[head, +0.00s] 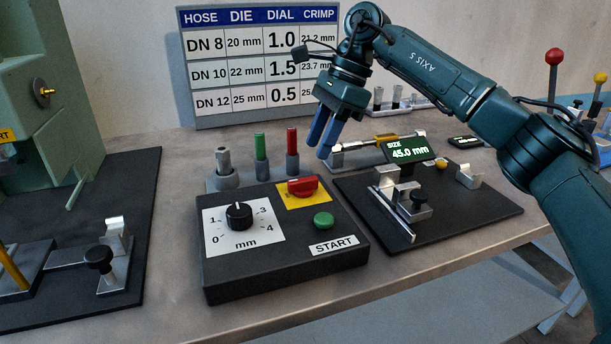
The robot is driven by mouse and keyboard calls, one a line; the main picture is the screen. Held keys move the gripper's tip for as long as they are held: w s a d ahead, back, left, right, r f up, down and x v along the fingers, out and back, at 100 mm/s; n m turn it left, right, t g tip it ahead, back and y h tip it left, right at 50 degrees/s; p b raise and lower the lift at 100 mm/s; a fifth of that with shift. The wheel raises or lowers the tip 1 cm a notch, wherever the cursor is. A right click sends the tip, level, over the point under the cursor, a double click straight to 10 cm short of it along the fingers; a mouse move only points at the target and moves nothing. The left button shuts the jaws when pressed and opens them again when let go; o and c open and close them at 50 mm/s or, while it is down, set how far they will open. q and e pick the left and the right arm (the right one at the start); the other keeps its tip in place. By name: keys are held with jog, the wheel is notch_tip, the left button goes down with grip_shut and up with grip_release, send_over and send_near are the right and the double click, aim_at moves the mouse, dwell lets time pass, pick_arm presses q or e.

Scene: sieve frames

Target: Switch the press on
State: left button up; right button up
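A black control box (290,273) stands on the bench in the middle. On its top are a red rotary switch (302,186) on a yellow plate, a green button (323,220) near a START label, and a black dial (239,215) on a white 0 to 4 mm scale. The red switch's handle lies roughly crosswise. My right gripper (319,150) hangs in the air above and behind the red switch, its blue fingers pointing down, apart from it. A green press (50,90) stands at the left. My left gripper is out of view.
Green and red capped pins (260,147) stand behind the box. A dark fixture board (455,215) with a 45.0 mm display (408,148) lies to the right. A chart board (250,65) stands behind. Bare bench shows in front of the box.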

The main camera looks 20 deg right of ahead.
aim_at(303, 179)
jog(key=x, duration=0.7)
jog(key=shift+a+f, duration=0.1)
jog(key=shift+f, duration=0.05)
jog(key=shift+c, duration=0.5)
grip_shut()
